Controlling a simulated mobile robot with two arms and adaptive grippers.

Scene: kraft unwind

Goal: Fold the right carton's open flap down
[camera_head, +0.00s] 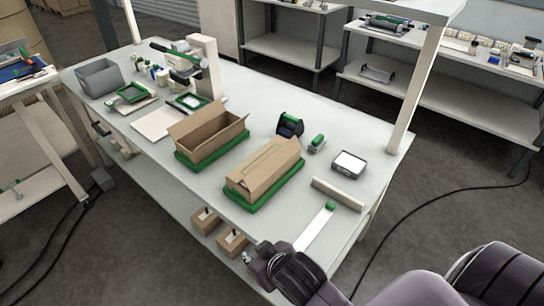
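The right carton (268,176) is a brown box on a green base on the long pale table. Its top is mostly covered by flaps, with a pale outlined strip along it. I cannot tell clearly how far its open flap stands up. The left carton (207,144), on another green base, is open at the top with its flaps spread. My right gripper (256,261) is beyond the table's front edge, below and apart from the right carton. It is small and dark, and its finger opening cannot be made out. My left gripper is not in view.
A black and green tape dispenser (290,125), a small green-topped tool (316,144) and a grey device (348,164) stand right of the cartons. Small boxes (232,241) sit on the lower shelf.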

